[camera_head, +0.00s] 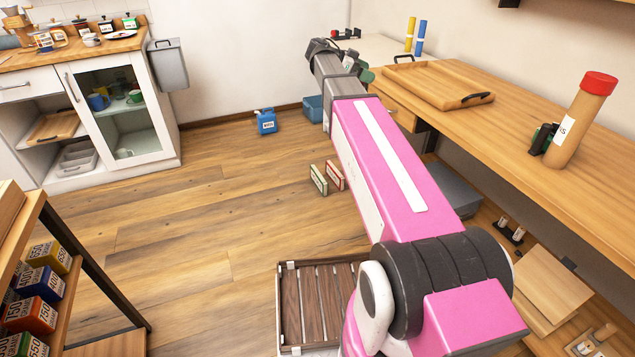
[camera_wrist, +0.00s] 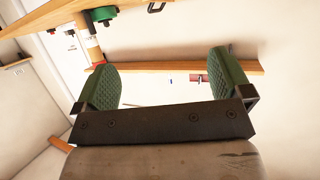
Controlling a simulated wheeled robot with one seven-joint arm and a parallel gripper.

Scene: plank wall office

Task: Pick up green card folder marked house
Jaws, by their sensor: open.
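A small upright item with a pale front and green edges (camera_head: 318,180) stands on the wooden floor in the head view. It may be the green card folder, but I cannot read its marking. A similar red-edged item (camera_head: 335,176) stands just to its right. My gripper (camera_wrist: 165,76) is open and empty in the wrist view, with its two green padded fingers wide apart. In the head view my gripper (camera_head: 357,68) is at the far end of my raised arm, well above and apart from both items. The wrist view shows neither of them.
A blue can (camera_head: 266,122) stands on the floor near the back wall, with a blue bin (camera_head: 314,108) beside it. A slatted crate (camera_head: 284,310) is in front. The wooden workbench (camera_head: 532,133) runs along the right. The floor left of the items is clear.

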